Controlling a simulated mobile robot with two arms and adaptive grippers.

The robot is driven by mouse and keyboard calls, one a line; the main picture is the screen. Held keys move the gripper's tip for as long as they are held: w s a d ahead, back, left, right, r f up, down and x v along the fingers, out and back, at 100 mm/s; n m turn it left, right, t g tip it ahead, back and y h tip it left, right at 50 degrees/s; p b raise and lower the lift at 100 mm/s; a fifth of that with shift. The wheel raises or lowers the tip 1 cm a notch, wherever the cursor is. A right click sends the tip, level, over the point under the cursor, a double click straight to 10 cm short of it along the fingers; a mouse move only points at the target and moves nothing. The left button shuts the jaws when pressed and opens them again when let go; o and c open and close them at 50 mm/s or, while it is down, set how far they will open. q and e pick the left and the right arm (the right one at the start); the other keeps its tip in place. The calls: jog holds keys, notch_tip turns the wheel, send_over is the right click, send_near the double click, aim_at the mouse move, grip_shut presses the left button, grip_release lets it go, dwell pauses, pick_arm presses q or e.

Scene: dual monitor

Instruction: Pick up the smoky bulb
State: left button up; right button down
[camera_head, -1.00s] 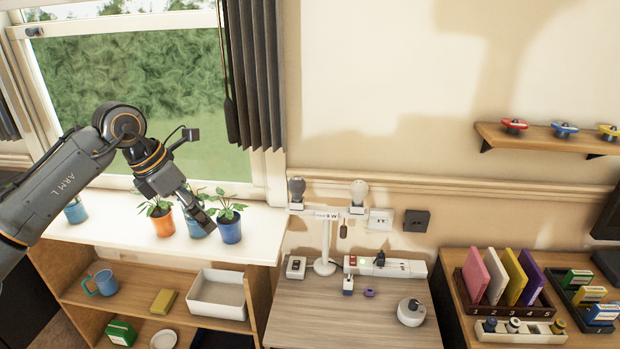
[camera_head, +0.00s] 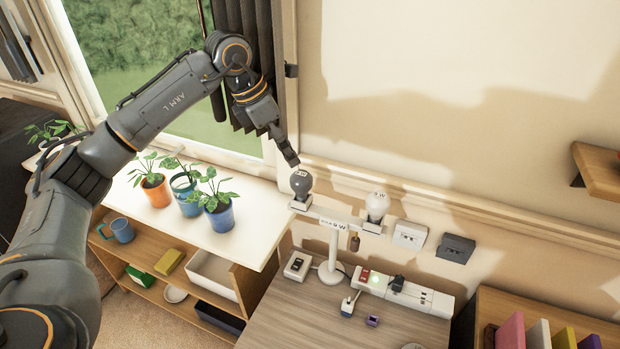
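The smoky bulb (camera_head: 301,182) is dark grey and stands upright in the left socket of a white two-armed lamp stand (camera_head: 333,250). A pale bulb (camera_head: 377,205) stands in the right socket. My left gripper (camera_head: 291,159) is just above the smoky bulb, pointing down and to the right, apart from it or nearly touching; I cannot tell which. Its fingers look close together, and their opening cannot be made out. My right gripper is not in view.
Several potted plants (camera_head: 218,207) stand on the white sill left of the lamp. A power strip (camera_head: 404,294) and small plugs lie on the wooden desk (camera_head: 300,325). Wall boxes (camera_head: 455,248) are at the right. A dark curtain (camera_head: 238,60) hangs behind my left arm.

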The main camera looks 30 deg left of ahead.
aim_at(297, 175)
pick_arm(q)
jog(key=p+x, duration=0.1)
jog(key=x, duration=0.3)
jog(key=shift+d+f, duration=0.1)
jog(key=shift+f, duration=0.3)
jog(key=shift+p+x, duration=0.3)
jog(key=shift+x, duration=0.65)
jog(key=x, duration=0.1)
jog(key=p+x, duration=0.1)
jog(key=x, duration=0.1)
jog(key=shift+s+f+p, duration=0.2)
jog(key=shift+f+p, duration=0.15)
jog(key=shift+w+f, duration=0.15)
jog(key=shift+f, duration=0.2)
jog(key=shift+w+f, duration=0.1)
jog(key=shift+f, duration=0.1)
jog(key=c, duration=1.2)
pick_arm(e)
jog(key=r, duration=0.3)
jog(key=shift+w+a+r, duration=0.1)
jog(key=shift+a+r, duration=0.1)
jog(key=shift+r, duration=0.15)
